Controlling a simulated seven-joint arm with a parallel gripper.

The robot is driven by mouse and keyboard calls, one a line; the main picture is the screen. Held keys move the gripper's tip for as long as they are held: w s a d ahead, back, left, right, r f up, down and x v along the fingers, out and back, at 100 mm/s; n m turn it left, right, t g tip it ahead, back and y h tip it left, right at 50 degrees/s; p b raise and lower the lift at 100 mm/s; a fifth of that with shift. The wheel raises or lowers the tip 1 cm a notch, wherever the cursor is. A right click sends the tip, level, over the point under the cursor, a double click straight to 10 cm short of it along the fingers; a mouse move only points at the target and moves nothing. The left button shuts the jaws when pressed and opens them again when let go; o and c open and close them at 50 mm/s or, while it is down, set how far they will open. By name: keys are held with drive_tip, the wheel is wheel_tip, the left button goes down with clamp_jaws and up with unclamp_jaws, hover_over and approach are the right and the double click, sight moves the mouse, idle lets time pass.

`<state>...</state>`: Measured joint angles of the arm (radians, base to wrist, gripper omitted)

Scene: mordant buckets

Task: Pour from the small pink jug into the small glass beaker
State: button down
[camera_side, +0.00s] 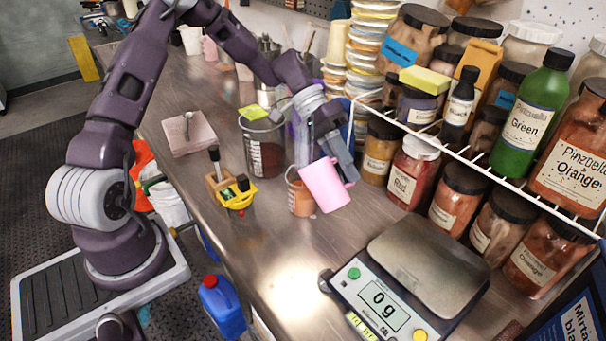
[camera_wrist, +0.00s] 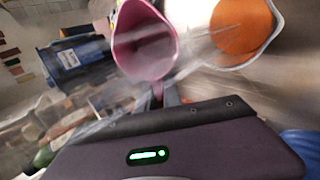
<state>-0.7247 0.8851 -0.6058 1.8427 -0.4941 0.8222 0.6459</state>
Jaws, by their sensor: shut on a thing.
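The small pink jug (camera_side: 327,187) hangs tilted in my gripper (camera_side: 340,155), its mouth leaning left toward a small glass beaker. The beaker (camera_side: 299,196) holds orange-brown contents and stands on the steel bench just left of the jug, which partly hides it. In the wrist view I look into the pink jug (camera_wrist: 145,45); its inside looks pink, and blur hides whether anything is in it. The beaker (camera_wrist: 240,30) with its orange contents shows to the right there. I cannot tell whether jug and beaker touch. No clear stream shows between them.
A larger beaker (camera_side: 264,147) with dark contents and a yellow tool holder (camera_side: 235,195) stand close by on the left. A scale (camera_side: 384,303) reading 0 g is at the front right. A wire shelf (camera_side: 470,160) with jars lines the right. The bench front centre is clear.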

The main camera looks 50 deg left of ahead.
sight(321, 191)
drive_tip(key=shift+r+h, duration=0.45)
drive_tip(key=shift+h, duration=0.55)
drive_tip(key=shift+r+h, duration=0.4)
drive_tip(key=shift+h, duration=0.6)
idle(3.2)
